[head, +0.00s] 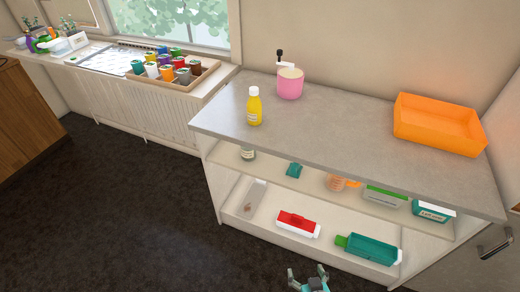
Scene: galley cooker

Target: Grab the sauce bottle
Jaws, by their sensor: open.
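A yellow bottle (254,108) with a pale cap and a white label stands upright on the grey counter top, left of its middle and close to the front edge. It looks like the sauce bottle. My gripper (308,272) shows at the bottom edge of the head view, low in front of the shelf unit. Its fingers are apart with nothing between them. It is well below the bottle and to its right, not touching it. The rest of my arm is out of the frame.
Shelves below hold a red-and-white item (298,224) and a teal bottle (372,249). The counter (340,130) is clear between bottle and tray.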

